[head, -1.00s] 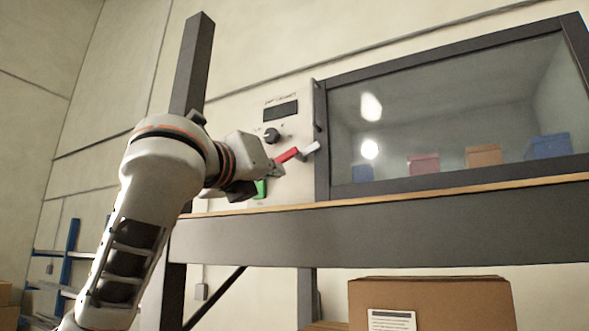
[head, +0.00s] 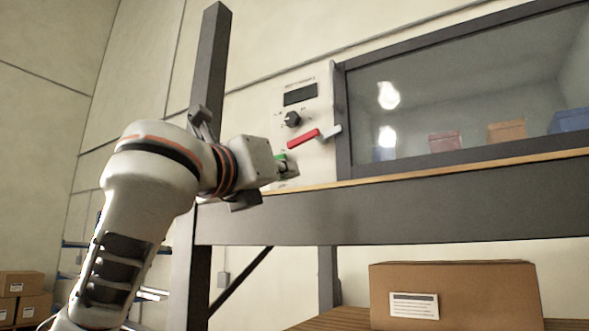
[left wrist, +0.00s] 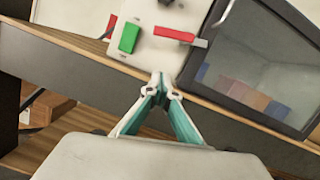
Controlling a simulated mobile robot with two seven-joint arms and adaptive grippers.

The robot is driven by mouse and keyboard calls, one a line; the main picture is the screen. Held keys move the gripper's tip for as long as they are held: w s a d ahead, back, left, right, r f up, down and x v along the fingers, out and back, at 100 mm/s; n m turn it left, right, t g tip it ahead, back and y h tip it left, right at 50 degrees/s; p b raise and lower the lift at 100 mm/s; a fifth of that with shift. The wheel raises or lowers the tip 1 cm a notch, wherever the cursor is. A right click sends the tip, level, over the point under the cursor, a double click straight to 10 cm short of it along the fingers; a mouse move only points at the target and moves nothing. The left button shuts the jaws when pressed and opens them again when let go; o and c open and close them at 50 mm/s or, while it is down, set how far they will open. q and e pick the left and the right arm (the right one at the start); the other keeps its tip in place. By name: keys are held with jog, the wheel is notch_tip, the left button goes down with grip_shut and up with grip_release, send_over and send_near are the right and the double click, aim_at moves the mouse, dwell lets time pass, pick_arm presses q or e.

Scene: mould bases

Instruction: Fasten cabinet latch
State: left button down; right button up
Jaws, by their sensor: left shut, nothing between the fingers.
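The latch is a red handle (head: 303,139) with a pale grey end piece (head: 331,131) at its right, reaching toward the dark door frame of the glass-fronted cabinet (head: 343,120). It lies nearly sideways on the pale control panel. In the left wrist view the red handle (left wrist: 172,34) shows just beyond my fingertips. My left gripper (head: 291,168) is shut and empty, below the left part of the handle and apart from it. Its teal fingers meet at the tips in the left wrist view (left wrist: 160,84). My right gripper is not in view.
A black dial (head: 292,119) and a dark display (head: 300,94) sit above the handle. A green switch (left wrist: 128,38) is left of it, partly hidden by my gripper in the head view. The bench edge (head: 400,176) runs below. A cardboard box (head: 455,292) stands lower right.

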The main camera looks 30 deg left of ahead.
pick_arm(q)
jog(key=v, duration=0.4)
jog(key=shift+s+f, duration=0.15)
jog(key=shift+s, duration=0.15)
dwell(0.4)
